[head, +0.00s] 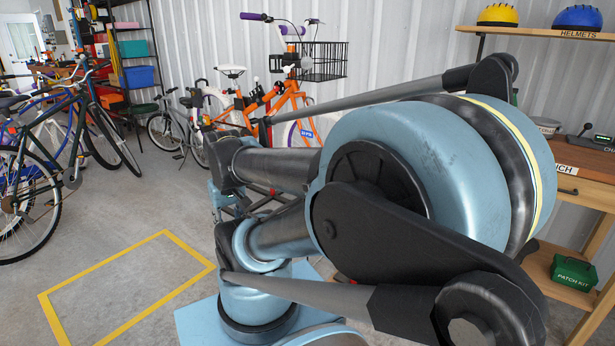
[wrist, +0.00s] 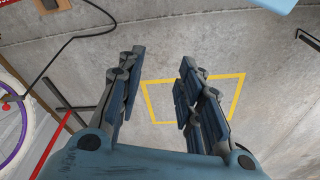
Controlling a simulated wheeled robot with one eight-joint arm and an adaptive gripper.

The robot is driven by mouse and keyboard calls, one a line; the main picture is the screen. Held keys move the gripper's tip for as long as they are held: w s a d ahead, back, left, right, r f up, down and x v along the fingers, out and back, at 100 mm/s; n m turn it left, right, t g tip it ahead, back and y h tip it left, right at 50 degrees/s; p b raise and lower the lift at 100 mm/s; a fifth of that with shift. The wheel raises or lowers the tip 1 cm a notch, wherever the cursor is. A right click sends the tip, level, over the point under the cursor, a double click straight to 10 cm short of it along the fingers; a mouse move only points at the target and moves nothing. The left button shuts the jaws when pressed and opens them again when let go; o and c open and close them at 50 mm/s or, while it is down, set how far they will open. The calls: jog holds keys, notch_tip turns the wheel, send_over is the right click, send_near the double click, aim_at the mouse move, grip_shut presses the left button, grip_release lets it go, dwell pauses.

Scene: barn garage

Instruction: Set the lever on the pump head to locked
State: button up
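My gripper (wrist: 160,72) shows in the wrist view with its two blue-grey fingers spread apart. It is open, with nothing between the fingers, and bare concrete floor shows through the gap. A thin black hose or cable (wrist: 47,72) curves across the floor left of the fingers, apart from them. A small black piece (wrist: 52,4) is cut off at the top edge; I cannot tell whether it is the pump head. No lever can be made out in either view. In the head view my arm hides most of the middle, and the gripper cannot be made out clearly.
An orange bicycle (head: 290,100) stands by the back wall behind my arm. Another bicycle (head: 75,155) stands at the left. A workbench (head: 582,186) with a green patch kit box (head: 574,271) below is at the right. The yellow-outlined floor area (head: 103,274) is clear.

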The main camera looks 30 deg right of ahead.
jog(key=shift+w, duration=0.15)
jog(key=shift+o, duration=1.4)
jog(key=shift+r, duration=0.1)
jog(key=w+d+r+m+t+h, duration=0.1)
jog(key=w+d+r+m+h, duration=0.1)
jog(key=w+d, duration=0.75)
jog(key=w+d+r+m+h, duration=0.1)
jog(key=w+d+m+h, duration=0.15)
jog(key=w+d, duration=0.65)
jog(key=w+d+r+m+t+h, duration=0.15)
jog(key=w+d, duration=0.25)
jog(key=w, duration=1)
jog(key=w+d+f+m+h, duration=0.1)
jog(key=w+d+f+h, duration=0.1)
jog(key=w+d+f, duration=0.5)
jog(key=w+d+f+m+h, duration=0.2)
jog(key=w+d+f, duration=0.5)
jog(key=d+f, duration=0.5)
jog(key=w+d+f+m+t+h, duration=0.1)
jog(key=w+d+f, duration=0.6)
jog(key=d, duration=1.1)
jog(key=shift+w+d+f+h, duration=0.2)
jog(key=shift+f+h, duration=0.15)
jog(key=shift+f, duration=0.25)
jog(key=shift+w+d+f+h, duration=0.2)
jog(key=shift+f+h, duration=0.15)
jog(key=shift+f, duration=0.2)
